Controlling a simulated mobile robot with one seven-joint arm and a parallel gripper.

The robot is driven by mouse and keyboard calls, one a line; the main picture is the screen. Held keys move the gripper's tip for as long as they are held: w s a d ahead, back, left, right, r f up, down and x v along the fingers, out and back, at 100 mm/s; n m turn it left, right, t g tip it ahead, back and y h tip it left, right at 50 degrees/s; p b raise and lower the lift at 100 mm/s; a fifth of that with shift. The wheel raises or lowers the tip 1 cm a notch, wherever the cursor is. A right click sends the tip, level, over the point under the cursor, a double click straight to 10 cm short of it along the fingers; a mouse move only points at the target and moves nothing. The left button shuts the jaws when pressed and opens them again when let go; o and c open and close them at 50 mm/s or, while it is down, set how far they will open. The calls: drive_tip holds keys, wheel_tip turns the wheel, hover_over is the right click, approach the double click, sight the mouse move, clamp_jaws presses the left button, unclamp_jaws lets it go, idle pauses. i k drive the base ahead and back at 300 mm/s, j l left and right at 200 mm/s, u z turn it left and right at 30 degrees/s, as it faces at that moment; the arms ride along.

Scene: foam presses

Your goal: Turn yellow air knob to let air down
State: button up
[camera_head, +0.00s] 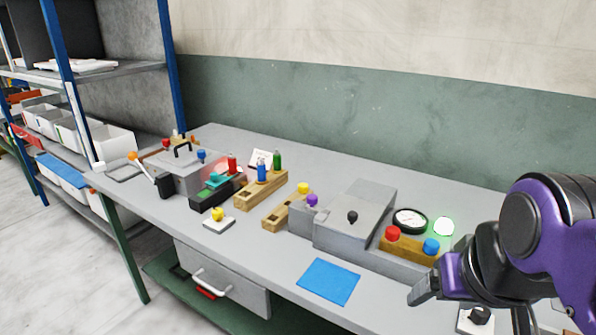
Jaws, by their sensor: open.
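A yellow knob (217,214) sits on a small pale square plate (219,225) near the front edge of the bench, left of centre. The picture does not show which one controls air. My gripper (470,305) is at the lower right, open, with no object visible in it. It is far to the right of both yellow knobs. It partly covers a black knob (480,315) on a pale plate.
A grey press (355,217) with a black-knobbed lid stands between my gripper and the yellow knobs. Red and blue buttons and a gauge (410,220) are beside it. A blue mat (329,281) lies in front. Another press (185,172) with an orange-tipped lever stands left.

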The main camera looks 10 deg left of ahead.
sight(217, 214)
drive_tip(key=u, duration=1.2)
drive_tip(key=i+j, duration=1.3)
drive_tip(key=i+j+z, duration=0.1)
drive_tip(key=i+j, duration=0.2)
drive_tip(key=i+j+z, duration=0.15)
drive_tip(key=j, duration=0.35)
drive_tip(key=i+z, duration=0.1)
drive_tip(key=z, duration=1.15)
